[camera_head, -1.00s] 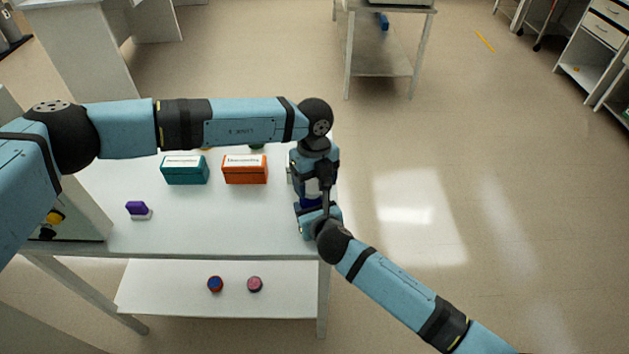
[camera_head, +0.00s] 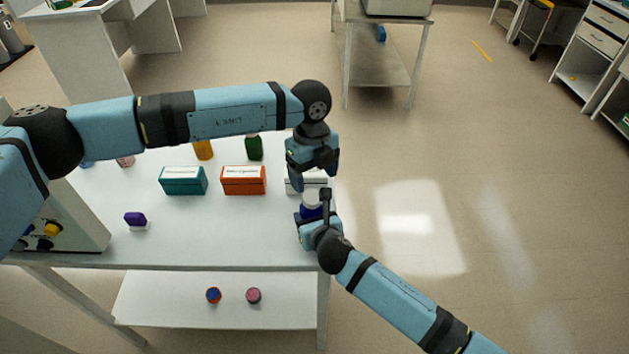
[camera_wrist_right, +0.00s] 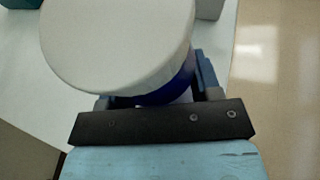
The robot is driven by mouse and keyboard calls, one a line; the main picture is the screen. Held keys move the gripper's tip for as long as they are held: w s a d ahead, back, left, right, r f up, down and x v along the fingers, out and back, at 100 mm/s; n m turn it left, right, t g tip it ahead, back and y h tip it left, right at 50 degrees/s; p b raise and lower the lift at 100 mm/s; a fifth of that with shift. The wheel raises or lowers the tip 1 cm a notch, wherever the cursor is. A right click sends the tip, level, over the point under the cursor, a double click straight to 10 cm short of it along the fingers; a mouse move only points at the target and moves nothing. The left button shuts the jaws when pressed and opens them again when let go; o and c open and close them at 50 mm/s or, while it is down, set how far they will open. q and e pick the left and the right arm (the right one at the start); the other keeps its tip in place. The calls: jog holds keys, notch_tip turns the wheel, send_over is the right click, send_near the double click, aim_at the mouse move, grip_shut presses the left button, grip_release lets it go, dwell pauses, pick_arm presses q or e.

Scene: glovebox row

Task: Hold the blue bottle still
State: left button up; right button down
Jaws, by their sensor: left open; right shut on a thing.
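The blue bottle (camera_head: 311,200) stands near the right edge of the white table, with a white cap on top. In the right wrist view its wide white cap (camera_wrist_right: 118,40) fills the upper left, with a strip of the blue body (camera_wrist_right: 172,88) below. My right gripper (camera_head: 312,212) is shut on the bottle from the front; its fingers are partly hidden by the cap in the wrist view. My left gripper (camera_head: 311,175) is open and empty, above and behind the bottle, apart from the cap.
A teal box (camera_head: 183,181), an orange box (camera_head: 243,181) and a partly hidden white box (camera_head: 316,180) stand on the table (camera_head: 190,250). Behind them are an orange bottle (camera_head: 203,150) and a green bottle (camera_head: 254,148). A purple-topped item (camera_head: 136,220) lies front left.

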aim_at(312, 195)
pick_arm(q)
jog(key=r, duration=0.1)
jog(key=a+r+n, duration=0.1)
jog(key=r, duration=0.1)
jog(key=w+r+n, duration=0.1)
jog(key=r, duration=0.1)
jog(key=shift+w+a+r+h, duration=0.1)
jog(key=shift+a+r+h, duration=0.05)
jog(key=shift+a+h, duration=0.15)
jog(key=f, duration=0.8)
jog(key=s+d+f, duration=0.1)
jog(key=f, duration=0.3)
jog(key=c, duration=1.1)
jog(key=shift+d+m+y, duration=0.1)
jog(key=shift+m+y, duration=0.3)
jog(key=shift+m, duration=1.2)
jog(key=o, duration=1)
